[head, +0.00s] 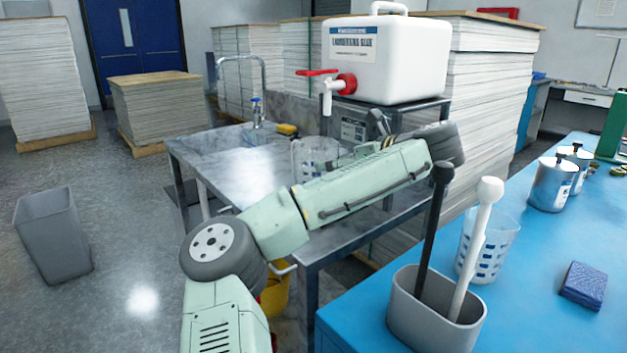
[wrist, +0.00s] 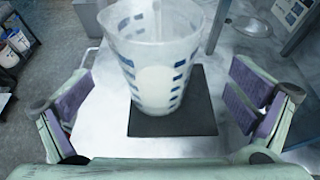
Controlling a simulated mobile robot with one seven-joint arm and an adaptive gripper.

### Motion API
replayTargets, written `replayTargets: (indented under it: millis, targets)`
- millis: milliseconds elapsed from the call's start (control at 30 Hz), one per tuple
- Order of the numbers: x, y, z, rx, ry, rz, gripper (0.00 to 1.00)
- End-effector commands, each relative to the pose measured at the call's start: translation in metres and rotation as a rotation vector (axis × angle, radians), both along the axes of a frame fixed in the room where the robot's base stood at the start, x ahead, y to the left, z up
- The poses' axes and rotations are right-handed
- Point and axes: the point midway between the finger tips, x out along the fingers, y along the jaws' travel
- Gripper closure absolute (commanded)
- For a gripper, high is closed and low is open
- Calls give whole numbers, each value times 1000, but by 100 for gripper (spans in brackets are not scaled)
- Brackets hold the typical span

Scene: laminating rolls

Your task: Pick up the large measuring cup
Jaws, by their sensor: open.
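A clear measuring cup with blue marks (wrist: 155,60) stands upright on a dark square plate (wrist: 172,124) in the wrist view. It holds some white content. My gripper (wrist: 158,100) is open, with one purple-padded finger on either side of the cup and visible gaps between. In the head view a cup with blue marks (head: 313,155) shows on the steel table, partly hidden behind my arm; my gripper is largely hidden there. Another clear cup with blue marks (head: 490,245) stands on the blue table at the right.
A white glue container (head: 400,60) with a red-handled tap stands above the steel table (head: 235,160), which has a faucet (head: 258,75). A grey holder (head: 435,315) with two upright tools stands on the blue table (head: 535,290), near a blue sponge (head: 583,284) and metal cans (head: 553,184).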

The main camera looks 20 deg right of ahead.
Motion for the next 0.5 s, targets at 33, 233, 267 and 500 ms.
replayTargets:
  millis: [33, 233, 267, 500]
  targets:
    - [7, 2, -5, -6, 8, 1, 0]
    - [26, 5, -15, -15, 2, -11, 0]
    - [28, 6, -15, -15, 1, -10, 0]
    - [40, 15, -18, -7, 1, 0, 0]
